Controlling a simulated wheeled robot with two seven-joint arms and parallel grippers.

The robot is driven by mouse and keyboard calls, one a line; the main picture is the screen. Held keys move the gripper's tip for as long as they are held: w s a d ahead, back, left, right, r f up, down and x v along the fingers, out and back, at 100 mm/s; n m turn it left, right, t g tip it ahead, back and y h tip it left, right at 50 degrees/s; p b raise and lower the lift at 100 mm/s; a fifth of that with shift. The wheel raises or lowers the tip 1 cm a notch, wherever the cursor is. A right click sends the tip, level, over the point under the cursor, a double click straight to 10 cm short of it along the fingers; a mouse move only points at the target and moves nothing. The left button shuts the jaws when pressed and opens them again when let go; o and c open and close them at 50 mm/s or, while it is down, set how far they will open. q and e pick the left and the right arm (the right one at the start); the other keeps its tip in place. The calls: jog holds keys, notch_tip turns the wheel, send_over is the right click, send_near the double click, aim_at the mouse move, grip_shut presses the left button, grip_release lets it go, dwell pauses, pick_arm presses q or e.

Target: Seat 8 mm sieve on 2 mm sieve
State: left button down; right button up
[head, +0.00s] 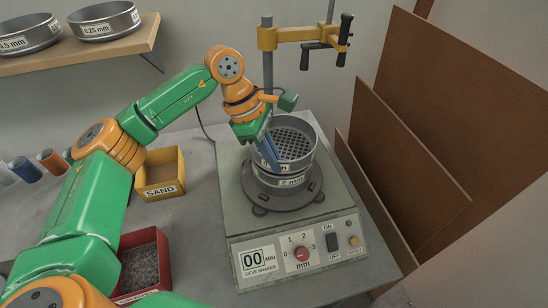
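The 8 mm sieve (303,157), a grey metal ring with a coarse perforated floor, is at the top of the stack on the shaker. The 2 mm sieve (291,183) is directly below it, its label facing front. The upper sieve sits slightly right of the lower one; I cannot tell whether their rims are fully mated. My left gripper (270,154) reaches down at the upper sieve's near-left wall, its blue-grey fingers close together on that wall and partly covering the label. My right gripper is not in view.
The sieve shaker (244,223) has a post with a yellow clamp arm (300,34) above the stack. A yellow SAND bin (160,187) and a red bin of gravel (150,290) stand left. A shelf (80,52) holds two sieves. Brown boards (400,150) lean at right.

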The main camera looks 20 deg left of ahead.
pick_arm(q)
jog(key=shift+f+b, duration=0.5)
jog(key=shift+f, duration=0.05)
dwell(0.4)
jog(key=c, duration=1)
grip_release()
jog(key=b+v, duration=0.1)
jog(key=v, duration=0.5)
jog(key=shift+r, duration=0.1)
jog(key=shift+a+r, duration=0.25)
jog(key=shift+r, duration=0.2)
